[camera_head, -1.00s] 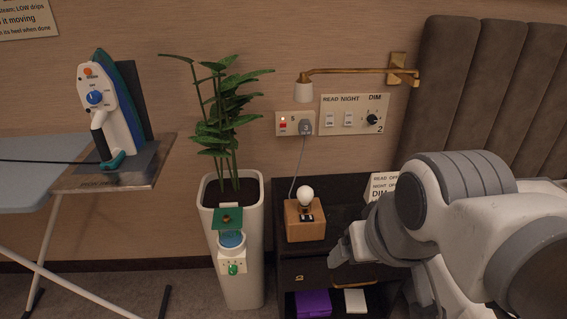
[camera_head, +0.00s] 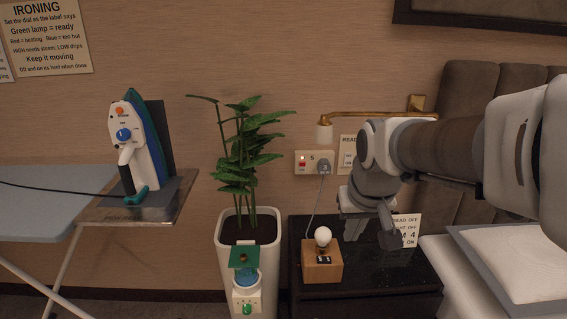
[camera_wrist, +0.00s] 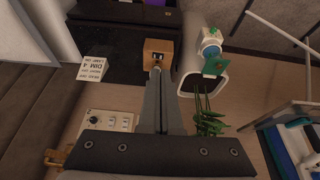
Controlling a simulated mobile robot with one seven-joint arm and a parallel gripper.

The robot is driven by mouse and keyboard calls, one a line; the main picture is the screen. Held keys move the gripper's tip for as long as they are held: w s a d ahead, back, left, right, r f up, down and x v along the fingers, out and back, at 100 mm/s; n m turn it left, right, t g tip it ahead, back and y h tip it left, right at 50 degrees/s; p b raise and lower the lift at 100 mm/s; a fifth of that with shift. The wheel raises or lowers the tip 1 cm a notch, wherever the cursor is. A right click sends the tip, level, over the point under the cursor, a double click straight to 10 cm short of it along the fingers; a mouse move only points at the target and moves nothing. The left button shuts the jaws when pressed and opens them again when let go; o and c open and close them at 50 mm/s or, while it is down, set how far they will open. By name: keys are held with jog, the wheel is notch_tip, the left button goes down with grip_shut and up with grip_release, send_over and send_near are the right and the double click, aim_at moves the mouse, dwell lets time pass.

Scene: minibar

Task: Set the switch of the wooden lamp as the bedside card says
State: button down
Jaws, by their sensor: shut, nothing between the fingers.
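The wooden lamp (camera_head: 322,268) is a small wooden block with a round white bulb (camera_head: 323,236) on the black bedside table (camera_head: 375,270). A dark switch (camera_head: 324,259) is on its front top; its setting is too small to tell. The bedside card (camera_head: 408,228) stands at the right, partly hidden by my gripper. "OFF" shows on two lines, then "4", and a last line ends in "ON". My gripper (camera_head: 390,240) is shut and empty above the table, right of the lamp. In the wrist view, the closed fingers (camera_wrist: 156,72) overlap the lamp (camera_wrist: 168,46) in the picture; contact cannot be told.
A white planter (camera_head: 231,235) with a plant and a small device on its front stands left of the table. Behind are a socket with plug (camera_head: 324,167) and a switch panel (camera_wrist: 106,120). An iron (camera_head: 133,150) stands on the ironing board at left. The bed is at right.

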jog(key=w+f+p, duration=0.1)
jog(key=w+f, duration=0.4)
jog(key=w, duration=0.5)
jog(key=g+p, duration=0.1)
send_over(319, 258)
jog(key=s+d, duration=0.1)
jog(key=s, duration=0.3)
notch_tip(319, 258, down, 8)
jog(key=shift+w+d+r+y, duration=0.15)
jog(key=shift+r+y, duration=0.05)
jog(key=shift+y, duration=0.2)
jog(key=b+x, duration=0.1)
jog(key=x, duration=0.3)
jog(key=b+x, duration=0.1)
jog(key=x, duration=0.3)
jog(key=s+b+x, duration=0.1)
jog(key=x, duration=0.3)
jog(key=shift+f+b, duration=0.3)
jog(key=shift+f, duration=0.75)
